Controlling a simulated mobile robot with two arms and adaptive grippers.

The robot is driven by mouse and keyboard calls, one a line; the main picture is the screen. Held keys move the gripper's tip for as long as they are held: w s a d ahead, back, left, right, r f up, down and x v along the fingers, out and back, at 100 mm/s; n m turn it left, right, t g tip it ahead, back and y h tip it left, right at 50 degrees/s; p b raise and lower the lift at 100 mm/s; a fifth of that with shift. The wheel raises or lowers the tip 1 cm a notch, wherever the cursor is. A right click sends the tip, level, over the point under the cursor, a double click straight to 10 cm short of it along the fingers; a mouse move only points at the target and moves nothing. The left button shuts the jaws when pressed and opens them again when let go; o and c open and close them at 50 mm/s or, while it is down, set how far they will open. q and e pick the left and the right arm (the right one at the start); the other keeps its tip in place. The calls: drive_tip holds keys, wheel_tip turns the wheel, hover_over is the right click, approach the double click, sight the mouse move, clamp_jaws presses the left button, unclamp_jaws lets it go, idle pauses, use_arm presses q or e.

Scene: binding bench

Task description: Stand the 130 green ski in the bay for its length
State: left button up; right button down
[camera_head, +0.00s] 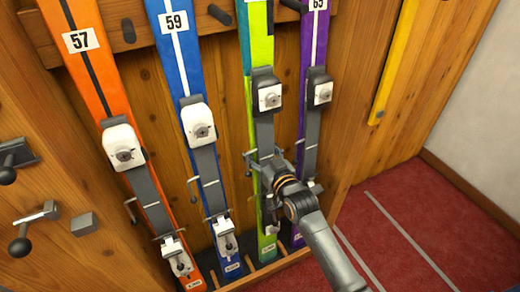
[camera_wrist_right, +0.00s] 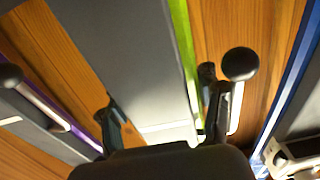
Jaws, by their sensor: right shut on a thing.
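The green ski (camera_head: 258,35) stands upright, leaning on the wooden rack between a blue ski and a purple ski. It has a dark and white binding (camera_head: 267,92) and a grey plate; its top is out of the picture, so I cannot read its number. Its foot is at the slotted bottom rail (camera_head: 270,268). My right gripper (camera_head: 265,163) is shut on the green ski below the toe piece. In the right wrist view its fingers (camera_wrist_right: 162,118) lie on either side of the grey plate (camera_wrist_right: 125,55). My left gripper is not in view.
The orange ski 57 (camera_head: 82,45), blue ski 59 (camera_head: 178,50) and purple ski (camera_head: 313,45) stand close by. Dark pegs (camera_head: 128,31) stick out of the rack. Clamps (camera_head: 35,217) are at the left, a yellow strip (camera_head: 394,62) at the right. Red floor (camera_head: 410,205) is clear.

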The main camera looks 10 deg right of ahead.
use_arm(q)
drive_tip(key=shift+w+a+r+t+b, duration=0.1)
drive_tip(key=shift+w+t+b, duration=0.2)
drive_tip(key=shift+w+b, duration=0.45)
use_arm(e)
drive_tip(key=f, duration=0.2)
drive_tip(key=shift+w+a+f, duration=0.1)
drive_tip(key=shift+w+f, duration=0.25)
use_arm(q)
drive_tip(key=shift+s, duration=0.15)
use_arm(e)
drive_tip(key=shift+f, duration=0.1)
drive_tip(key=shift+c, duration=1)
unclamp_jaws()
drive_tip(key=shift+f, duration=0.2)
